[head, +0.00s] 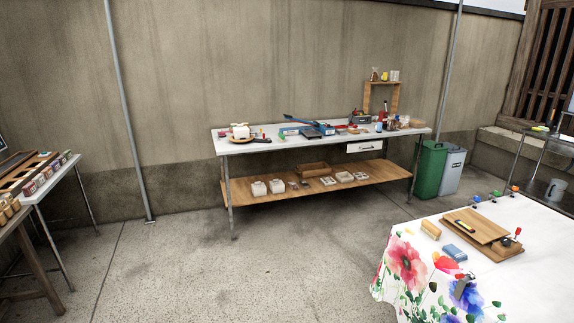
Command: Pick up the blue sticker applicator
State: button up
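A small blue block-like item (457,252) lies on the table with the floral cloth (540,262) at the lower right. It may be the blue sticker applicator, but it is too small to be sure. It lies in front of a wooden board (474,226) and to the right of a tan block (431,229). Other blue items (327,128) lie on the back workbench, too small to identify. My gripper is not in view.
The white-topped workbench (262,144) with a lower wooden shelf stands against the back wall. Green (430,168) and grey (452,170) bins stand beside it. Tables with boxes (40,186) stand at the left. The concrete floor (240,270) between them is clear.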

aim_at(378, 127)
jog(key=i, duration=0.5)
jog(key=i+z, duration=0.15)
jog(key=i, duration=0.35)
jog(key=i+j, duration=0.15)
jog(key=i, duration=0.35)
jog(key=i+j+z, duration=0.15)
jog(key=i, duration=0.9)
jog(key=i+j+z, duration=0.15)
jog(key=i, duration=0.35)
jog(key=i+j+z, duration=0.55)
jog(key=i, duration=0.15)
